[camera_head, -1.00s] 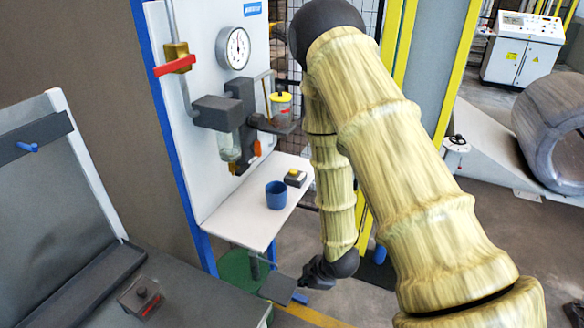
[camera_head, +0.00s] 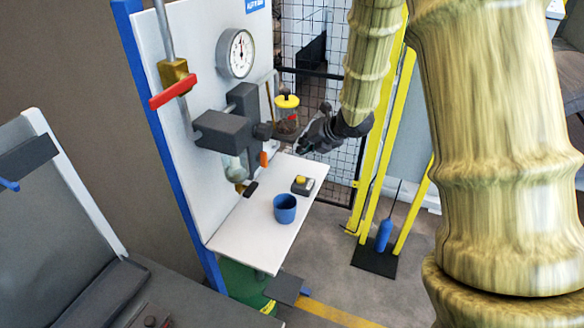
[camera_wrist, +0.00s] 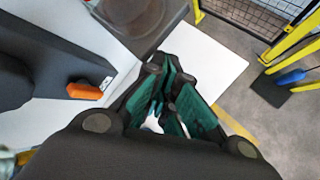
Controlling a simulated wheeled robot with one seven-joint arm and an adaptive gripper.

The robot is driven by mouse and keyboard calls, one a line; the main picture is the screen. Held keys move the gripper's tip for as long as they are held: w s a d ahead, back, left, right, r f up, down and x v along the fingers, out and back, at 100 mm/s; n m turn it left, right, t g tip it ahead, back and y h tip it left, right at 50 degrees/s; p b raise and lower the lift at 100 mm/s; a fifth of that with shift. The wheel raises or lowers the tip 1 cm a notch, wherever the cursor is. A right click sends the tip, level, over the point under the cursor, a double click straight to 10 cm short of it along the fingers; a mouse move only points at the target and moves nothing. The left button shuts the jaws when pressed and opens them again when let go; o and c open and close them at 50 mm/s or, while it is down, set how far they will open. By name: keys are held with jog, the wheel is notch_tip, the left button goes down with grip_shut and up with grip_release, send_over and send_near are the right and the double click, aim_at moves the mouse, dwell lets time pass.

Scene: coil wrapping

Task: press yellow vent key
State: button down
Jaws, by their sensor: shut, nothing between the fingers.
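The small grey box with a yellow key (camera_head: 301,181) sits on the white shelf (camera_head: 245,235), behind the blue cup (camera_head: 285,208). My gripper (camera_head: 302,147) is shut and empty. In the head view it hangs above the shelf's back right part, beside the jar with the yellow cap (camera_head: 287,101), apart from the key. In the wrist view my gripper (camera_wrist: 165,105) covers the middle, over the shelf (camera_wrist: 215,65). The yellow key does not show there and seems hidden behind the fingers.
Grey valve blocks (camera_head: 225,130) and an orange tab (camera_head: 263,159) stick out from the panel, left of my gripper. A gauge (camera_head: 236,53) and red-handled valve (camera_head: 174,88) are on the panel. Yellow posts (camera_head: 375,175) and mesh fencing stand right of the shelf.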

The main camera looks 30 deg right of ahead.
jog(key=b, duration=0.6)
send_over(303, 177)
notch_tip(303, 177, down, 7)
jog(key=shift+s, duration=0.1)
jog(key=shift+f+b, duration=0.35)
jog(key=shift+f, duration=0.15)
jog(key=shift+r, duration=0.1)
jog(key=shift+f, duration=0.2)
dwell(1.2)
jog(key=shift+f+b, duration=0.25)
jog(key=shift+b, duration=0.2)
